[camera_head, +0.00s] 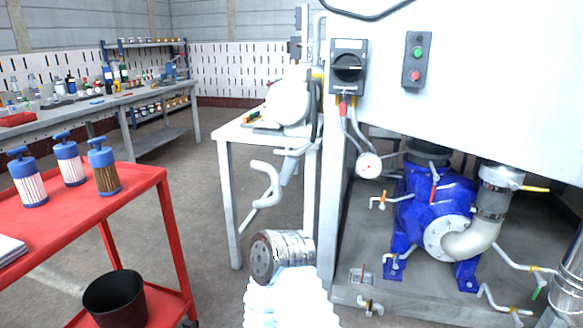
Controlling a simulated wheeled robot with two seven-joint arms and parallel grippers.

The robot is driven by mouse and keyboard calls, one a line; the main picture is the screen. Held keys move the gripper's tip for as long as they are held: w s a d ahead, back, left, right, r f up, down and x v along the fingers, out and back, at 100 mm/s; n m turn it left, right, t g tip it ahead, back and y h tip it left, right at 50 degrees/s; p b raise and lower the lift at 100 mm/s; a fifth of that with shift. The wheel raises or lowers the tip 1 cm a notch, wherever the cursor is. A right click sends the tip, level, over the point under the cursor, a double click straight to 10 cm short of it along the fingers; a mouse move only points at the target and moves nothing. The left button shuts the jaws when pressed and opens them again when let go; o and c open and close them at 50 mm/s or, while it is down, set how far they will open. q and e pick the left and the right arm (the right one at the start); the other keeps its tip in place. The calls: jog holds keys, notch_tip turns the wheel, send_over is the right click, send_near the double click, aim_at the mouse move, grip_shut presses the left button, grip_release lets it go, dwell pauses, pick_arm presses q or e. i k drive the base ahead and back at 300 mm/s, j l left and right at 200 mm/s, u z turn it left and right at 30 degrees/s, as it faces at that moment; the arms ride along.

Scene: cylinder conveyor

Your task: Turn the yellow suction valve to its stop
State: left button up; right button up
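The yellow suction valve appears as a yellow lever handle (535,188) at the right, on the grey pipe fitting beside the blue pump (430,205). The lever points to the right and lies nearly level. Its pivot is small and hard to make out. The thick pale suction pipe (478,238) bends from below this fitting into the pump's round flange. Neither of my grippers shows clearly. A white ribbed body with a silver collar and dark disc stands at the bottom middle, well left of the valve; I cannot tell what it is.
A white panel with a black rotary switch (348,67) and a push-button box (416,59) overhangs the pump. Small pipes with taps surround the pump. A red cart (150,180) with several blue-capped filters stands left. A black bucket (115,300) sits on its lower shelf.

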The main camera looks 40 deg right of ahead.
aim_at(514, 187)
jog(key=l+z, duration=0.15)
jog(key=l, duration=0.3)
jog(key=i+l+z, duration=0.15)
jog(key=l, duration=0.25)
jog(key=i+l+z, duration=0.2)
jog(key=l, duration=0.2)
jog(key=l+z, duration=0.15)
jog(key=l, duration=0.25)
jog(key=z, duration=2.15)
jog(key=j, duration=0.05)
